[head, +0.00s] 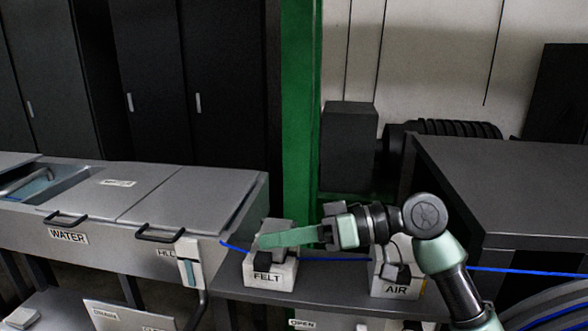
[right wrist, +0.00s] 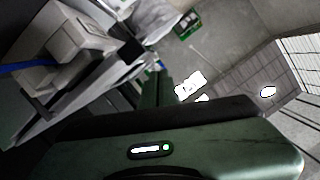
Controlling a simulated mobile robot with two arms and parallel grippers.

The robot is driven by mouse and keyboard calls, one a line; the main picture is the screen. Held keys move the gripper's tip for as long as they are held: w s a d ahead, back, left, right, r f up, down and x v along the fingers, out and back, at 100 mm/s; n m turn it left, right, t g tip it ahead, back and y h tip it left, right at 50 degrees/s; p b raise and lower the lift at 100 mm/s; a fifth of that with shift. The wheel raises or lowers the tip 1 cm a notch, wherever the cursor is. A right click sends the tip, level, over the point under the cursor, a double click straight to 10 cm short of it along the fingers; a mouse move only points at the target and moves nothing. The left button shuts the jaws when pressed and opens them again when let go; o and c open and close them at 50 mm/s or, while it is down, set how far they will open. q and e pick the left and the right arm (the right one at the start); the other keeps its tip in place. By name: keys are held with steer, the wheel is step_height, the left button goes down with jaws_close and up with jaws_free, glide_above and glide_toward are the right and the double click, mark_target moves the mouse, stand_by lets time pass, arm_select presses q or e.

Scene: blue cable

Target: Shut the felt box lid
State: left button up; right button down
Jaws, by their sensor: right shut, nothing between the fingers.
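The felt box (head: 270,278) is a small white box labelled FELT on the grey shelf. Its grey upper part, seemingly the lid (head: 283,226), shows behind and around my right gripper's fingers; I cannot tell whether it is fully down. My right gripper (head: 264,240) reaches in from the right, its green finger lying level across the top of the box. It is shut and empty; whether it touches the lid is unclear. In the right wrist view a pale box (right wrist: 66,45) with blue cable shows beyond the large green gripper body. My left gripper is out of view.
The blue cable (head: 335,260) runs along the shelf through the felt box toward the AIR box (head: 392,287) at right. A grey WATER tank (head: 110,228) stands at left. A green post (head: 300,120) rises behind, and a dark cabinet (head: 500,180) stands at right.

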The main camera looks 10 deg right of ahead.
step_height(320, 180, down, 2)
steer(key=shift+f+b, duration=0.2)
steer(key=shift+b, duration=0.2)
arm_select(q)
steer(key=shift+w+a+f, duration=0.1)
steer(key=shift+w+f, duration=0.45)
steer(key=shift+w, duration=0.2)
arm_select(e)
steer(key=shift+f, duration=0.15)
steer(key=shift+f, duration=0.1)
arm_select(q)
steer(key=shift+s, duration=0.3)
arm_select(e)
steer(key=shift+s, duration=0.1)
